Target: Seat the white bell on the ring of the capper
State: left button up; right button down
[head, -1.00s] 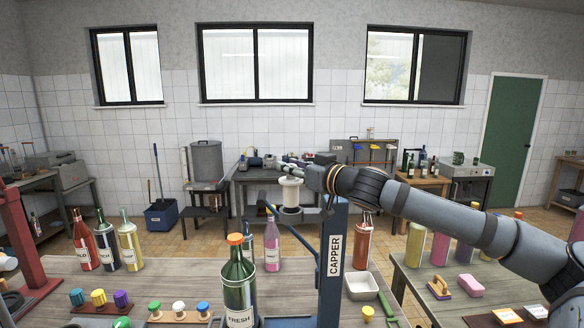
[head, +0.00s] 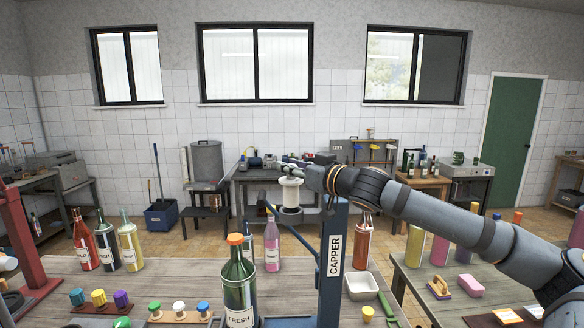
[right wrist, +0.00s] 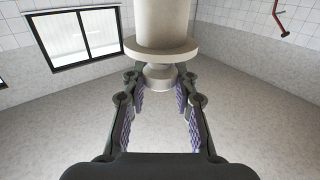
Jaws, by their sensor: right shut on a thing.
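The white bell (head: 290,192) hangs upright below my right gripper (head: 290,169) in the head view. My right gripper is shut on the narrow knob at its end; in the right wrist view the fingers (right wrist: 160,88) are on both sides of that knob, and the bell's flange and wide body (right wrist: 160,22) lie beyond. The blue capper (head: 333,255) stands on the table. Its dark ring (head: 291,216) is at the bell's lower end. I cannot tell whether the bell touches or rests in the ring.
A green bottle labelled FRESH (head: 239,285) with an orange cap stands left of the capper, and a pink bottle (head: 272,247) behind it. A white tray (head: 361,287) is to the right. Coloured stoppers on a wooden rack (head: 180,316) are at the front left.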

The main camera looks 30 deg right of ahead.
aim_at(296, 187)
jog(key=shift+f+b, duration=3.75)
jog(key=shift+b, duration=0.05)
jog(key=c, duration=1)
grip_release()
jog(key=shift+r, duration=0.1)
jog(key=shift+d+r, duration=0.3)
jog(key=shift+r, duration=0.65)
jog(key=shift+a+r, duration=0.25)
jog(key=shift+r, duration=0.05)
notch_tip(296, 187, up, 7)
jog(key=shift+r, duration=0.2)
